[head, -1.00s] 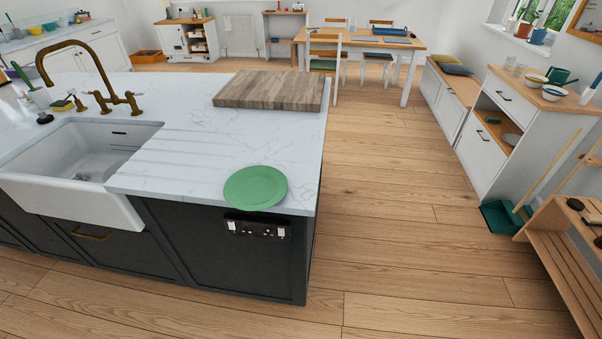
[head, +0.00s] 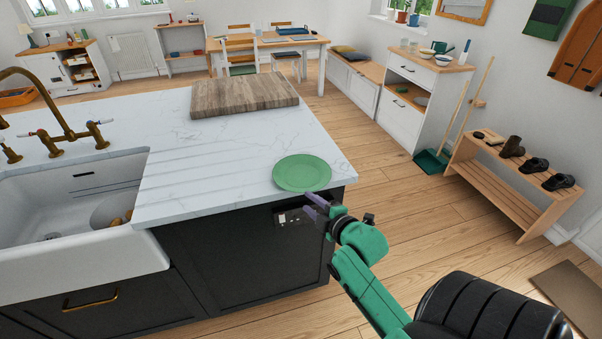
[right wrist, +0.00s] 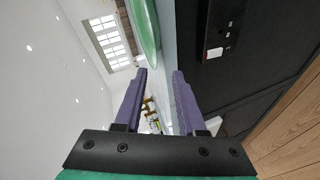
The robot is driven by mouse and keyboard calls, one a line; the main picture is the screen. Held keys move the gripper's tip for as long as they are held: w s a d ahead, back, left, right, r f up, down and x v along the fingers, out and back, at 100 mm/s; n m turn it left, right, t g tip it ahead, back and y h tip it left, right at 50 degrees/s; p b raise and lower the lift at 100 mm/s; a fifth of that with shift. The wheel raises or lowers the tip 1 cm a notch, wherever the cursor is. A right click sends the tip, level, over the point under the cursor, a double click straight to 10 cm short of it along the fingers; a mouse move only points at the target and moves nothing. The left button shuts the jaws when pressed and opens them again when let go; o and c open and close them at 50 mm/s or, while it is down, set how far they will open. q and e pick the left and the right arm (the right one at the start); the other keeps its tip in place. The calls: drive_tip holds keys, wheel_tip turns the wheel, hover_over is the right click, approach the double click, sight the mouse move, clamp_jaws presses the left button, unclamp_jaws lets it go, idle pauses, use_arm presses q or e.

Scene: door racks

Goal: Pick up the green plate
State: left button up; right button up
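The green plate (head: 302,173) lies flat at the near right corner of the white marble counter (head: 235,190), its near rim close to the counter edge. My right gripper (head: 318,203), with purple fingers, is just in front of that edge, close to the plate's near rim. In the right wrist view the fingers (right wrist: 160,72) stand apart with nothing held between them. The plate (right wrist: 149,30) shows there beyond the fingertips, near the top. I cannot tell if a finger touches the counter edge. My left gripper is not in view.
A wooden board (head: 245,95) lies at the back of the counter. A white sink (head: 65,210) with a brass tap (head: 60,140) is at the left. A socket panel (head: 290,216) is on the island's dark side. A shoe rack (head: 500,185) stands at the right, with bare floor between.

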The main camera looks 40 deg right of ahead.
sight(290, 186)
drive_tip(key=x, duration=0.2)
drive_tip(key=p+x, duration=0.1)
drive_tip(key=x, duration=0.3)
drive_tip(key=shift+w+d+r+p, duration=0.15)
drive_tip(key=shift+w+d+p, duration=0.05)
drive_tip(key=shift+w+p, duration=0.2)
drive_tip(key=shift+w+d+f, duration=0.1)
drive_tip(key=shift+w+f, duration=0.15)
drive_tip(key=shift+f, duration=0.1)
drive_tip(key=shift+s+r, duration=0.1)
drive_tip(key=shift+s, duration=0.05)
clamp_jaws()
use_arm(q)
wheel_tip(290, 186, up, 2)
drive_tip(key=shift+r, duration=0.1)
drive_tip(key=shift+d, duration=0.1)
